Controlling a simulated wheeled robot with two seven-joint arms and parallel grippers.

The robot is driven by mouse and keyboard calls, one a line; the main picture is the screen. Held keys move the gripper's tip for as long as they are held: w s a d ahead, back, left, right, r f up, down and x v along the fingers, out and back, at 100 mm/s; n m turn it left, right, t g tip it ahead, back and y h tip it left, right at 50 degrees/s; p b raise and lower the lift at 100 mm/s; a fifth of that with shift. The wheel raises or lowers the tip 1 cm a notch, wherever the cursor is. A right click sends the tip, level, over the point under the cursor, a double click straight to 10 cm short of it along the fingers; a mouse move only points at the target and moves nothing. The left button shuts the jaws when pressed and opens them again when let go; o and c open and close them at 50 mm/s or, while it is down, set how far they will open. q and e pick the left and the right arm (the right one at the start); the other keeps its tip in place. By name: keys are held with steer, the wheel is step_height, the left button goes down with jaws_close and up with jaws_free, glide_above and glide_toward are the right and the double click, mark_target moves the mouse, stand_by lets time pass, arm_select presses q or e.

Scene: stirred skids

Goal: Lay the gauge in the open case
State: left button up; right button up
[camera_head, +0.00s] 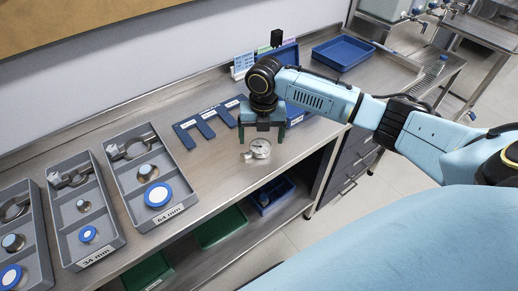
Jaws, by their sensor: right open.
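The gauge (260,149), a small round silver dial with a pale face, lies on the steel bench near its front edge. My right gripper (261,138) is above and just behind the gauge, with its jaws open and fingers pointing down, one toward each side. I cannot tell whether they touch it. A blue case (286,52) seems to stand open behind my right arm. Its raised blue part shows above the arm and a lower blue part shows below; the arm hides its inside. My left gripper is not in view.
Grey trays (125,187) holding clamps and round pieces line the left of the bench, some labelled 64 mm and 34 mm. Flat dark-blue pieces (205,128) lie left of my gripper. An empty blue tray (343,53) sits at the back right. Green bins (220,228) are on the shelf below.

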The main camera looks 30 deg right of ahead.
mark_target(260, 147)
steer(key=f, duration=0.4)
steer(key=shift+a, duration=0.2)
steer(key=shift+c, duration=0.4)
steer(key=c, duration=1.2)
